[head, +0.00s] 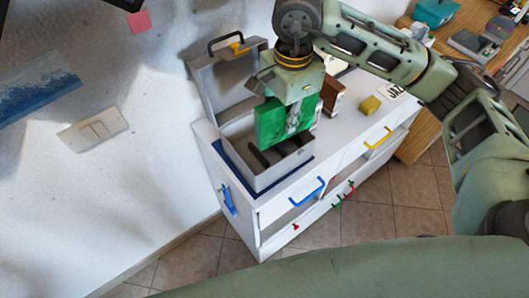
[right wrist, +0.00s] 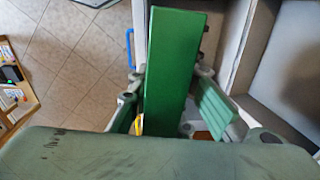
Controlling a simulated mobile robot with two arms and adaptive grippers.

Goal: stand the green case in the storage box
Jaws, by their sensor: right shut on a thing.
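The green case (head: 270,122) is upright in my right gripper (head: 293,118), above the open grey storage box. In the right wrist view the green case (right wrist: 173,70) stands between the two fingers of the right gripper (right wrist: 168,105). The storage box (head: 286,178) sits at the left end of the white cabinet, its lid (head: 222,85) raised at the back. Dark dividers (head: 258,156) show inside the box below the case. I cannot tell whether the case's lower edge touches them. In the right wrist view, the box wall (right wrist: 238,45) is right of the case. My left gripper is out of view.
The white cabinet (head: 330,168) has blue and yellow handles. A brown case (head: 332,96) stands right of the box, and a yellow block (head: 370,105) lies farther right. A wooden table (head: 462,45) with several items is at the back right.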

